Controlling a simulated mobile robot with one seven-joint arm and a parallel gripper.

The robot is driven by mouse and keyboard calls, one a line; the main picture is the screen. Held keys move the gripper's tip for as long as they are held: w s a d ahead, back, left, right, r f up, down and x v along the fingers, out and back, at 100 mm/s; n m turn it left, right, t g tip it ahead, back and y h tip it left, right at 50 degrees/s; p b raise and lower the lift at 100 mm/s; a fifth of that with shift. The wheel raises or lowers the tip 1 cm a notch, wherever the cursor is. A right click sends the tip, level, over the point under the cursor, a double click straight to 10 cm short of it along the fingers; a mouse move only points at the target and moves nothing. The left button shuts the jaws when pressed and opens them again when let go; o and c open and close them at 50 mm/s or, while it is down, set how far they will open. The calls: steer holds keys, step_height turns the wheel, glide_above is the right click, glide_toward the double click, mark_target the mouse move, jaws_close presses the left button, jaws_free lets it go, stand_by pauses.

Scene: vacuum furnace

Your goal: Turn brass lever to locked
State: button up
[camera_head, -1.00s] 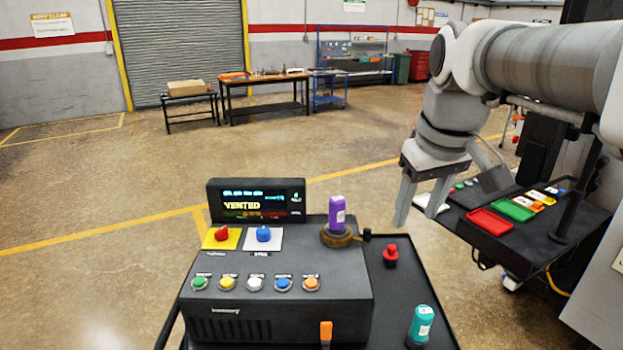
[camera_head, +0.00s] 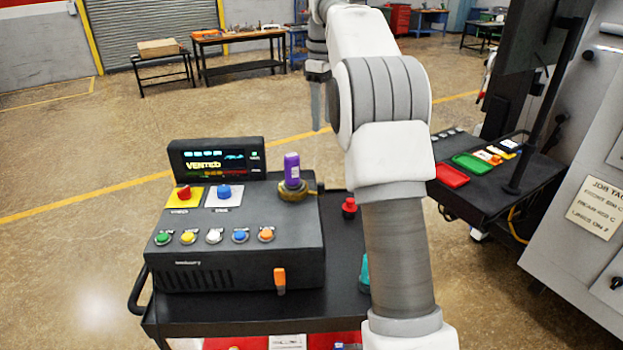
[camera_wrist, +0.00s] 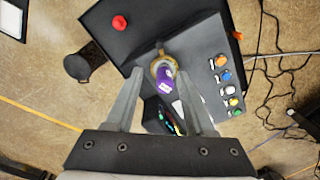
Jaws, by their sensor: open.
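A brass collar with a short lever (camera_head: 297,193) sits on the top right of the black console (camera_head: 235,250). A dark knob on its right side seems to be the lever's end. A purple labelled container (camera_head: 292,170) stands upright in the collar. In the wrist view, the brass collar (camera_wrist: 157,69) and purple container (camera_wrist: 165,84) lie between my finger tips in the picture. My gripper (camera_wrist: 160,72) is open above them, with no contact visible. In the head view, my gripper (camera_head: 317,105) points down behind the console, partly hidden by my arm.
The console has a screen (camera_head: 215,160), red (camera_head: 184,193) and blue (camera_head: 224,192) knobs, several buttons and an orange-handled switch (camera_head: 280,280). A red button (camera_head: 349,208) stands right of it on the cart. My arm partly hides a teal container (camera_head: 364,273).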

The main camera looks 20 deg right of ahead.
mark_target(321, 184)
step_height(321, 184, down, 18)
steer(key=shift+r+b, duration=0.25)
steer(key=shift+b, duration=0.2)
jaws_close()
stand_by(1.5)
